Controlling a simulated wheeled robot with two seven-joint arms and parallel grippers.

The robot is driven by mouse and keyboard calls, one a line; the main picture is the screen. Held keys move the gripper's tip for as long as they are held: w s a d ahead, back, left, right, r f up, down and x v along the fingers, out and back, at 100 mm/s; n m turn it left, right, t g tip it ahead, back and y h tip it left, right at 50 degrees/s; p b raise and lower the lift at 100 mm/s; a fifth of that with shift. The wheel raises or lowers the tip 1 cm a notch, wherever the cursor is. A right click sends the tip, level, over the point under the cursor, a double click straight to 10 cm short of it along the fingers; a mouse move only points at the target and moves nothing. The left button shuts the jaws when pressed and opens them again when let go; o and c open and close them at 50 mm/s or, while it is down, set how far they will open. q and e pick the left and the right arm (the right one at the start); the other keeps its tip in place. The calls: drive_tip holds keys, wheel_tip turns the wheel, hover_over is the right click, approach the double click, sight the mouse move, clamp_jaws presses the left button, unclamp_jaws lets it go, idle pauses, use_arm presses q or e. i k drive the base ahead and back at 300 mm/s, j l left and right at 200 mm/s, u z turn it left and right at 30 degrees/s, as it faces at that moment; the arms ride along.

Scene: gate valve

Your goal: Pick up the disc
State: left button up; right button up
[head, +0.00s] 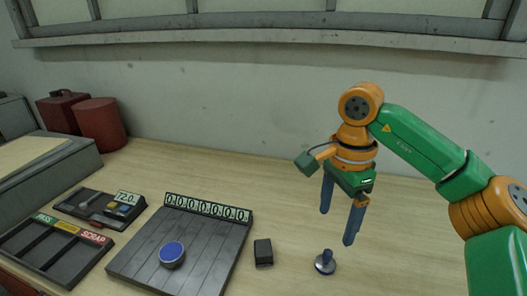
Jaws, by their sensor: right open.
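A round disc (172,254) with a blue top and a dark rim lies on the dark slatted board (205,228), near its front. A small blue-grey piece with a round base and an upright stem (325,262) stands on the table to the right. I cannot tell for sure which of the two the task calls the disc. My right gripper (336,228) points down with its two blue fingers apart and empty. It hangs above the table, over and slightly behind the stemmed piece, not touching it. My left gripper is not in view.
A small black block (263,252) sits between the board and the stemmed piece. The table is clear at back centre.

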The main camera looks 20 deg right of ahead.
sight(172, 255)
drive_tip(key=k, duration=1.5)
